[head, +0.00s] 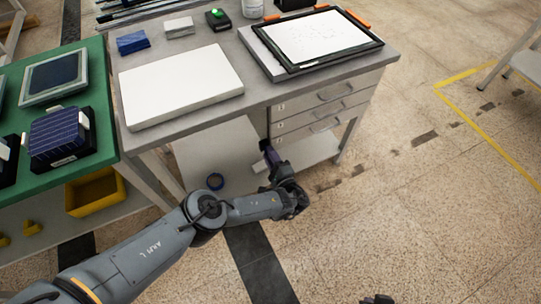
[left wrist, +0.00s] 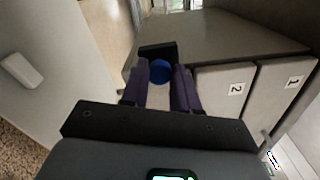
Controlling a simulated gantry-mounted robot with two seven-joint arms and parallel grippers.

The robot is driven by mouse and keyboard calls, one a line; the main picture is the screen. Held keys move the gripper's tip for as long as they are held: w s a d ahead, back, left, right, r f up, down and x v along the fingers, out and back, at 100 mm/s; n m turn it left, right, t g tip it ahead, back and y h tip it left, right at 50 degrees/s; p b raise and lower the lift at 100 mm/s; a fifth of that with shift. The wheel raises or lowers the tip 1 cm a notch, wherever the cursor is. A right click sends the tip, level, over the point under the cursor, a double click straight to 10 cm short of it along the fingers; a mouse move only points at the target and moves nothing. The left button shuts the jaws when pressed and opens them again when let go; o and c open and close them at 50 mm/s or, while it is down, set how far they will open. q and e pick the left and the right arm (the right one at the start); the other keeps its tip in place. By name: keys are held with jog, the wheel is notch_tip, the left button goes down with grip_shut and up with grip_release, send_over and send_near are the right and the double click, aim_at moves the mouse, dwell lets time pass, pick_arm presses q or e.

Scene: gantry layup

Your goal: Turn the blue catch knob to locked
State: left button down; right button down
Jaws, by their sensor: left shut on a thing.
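The blue catch knob (left wrist: 160,71) shows as a round blue disc in the left wrist view, on a dark mount at the side of the drawer cabinet (left wrist: 215,40). My left gripper (left wrist: 160,82) is shut on the knob, with one purple finger on each side of it. In the head view my left gripper (head: 268,152) reaches to the cabinet side below the bench top, and it hides the knob there. The knob's turn angle cannot be told. Only a small dark part of what seems to be my right gripper (head: 378,299) shows at the bottom edge.
The bench (head: 215,102) carries a white slab (head: 180,85) and a framed white panel (head: 318,38). A green table (head: 95,150) with solar panels stands left. The floor at right is mostly clear.

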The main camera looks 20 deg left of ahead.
pick_arm(q)
jog(key=n, duration=0.3)
jog(key=shift+n, duration=0.4)
dwell(0.4)
jog(key=c, duration=0.9)
grip_release()
jog(key=shift+o, duration=0.2)
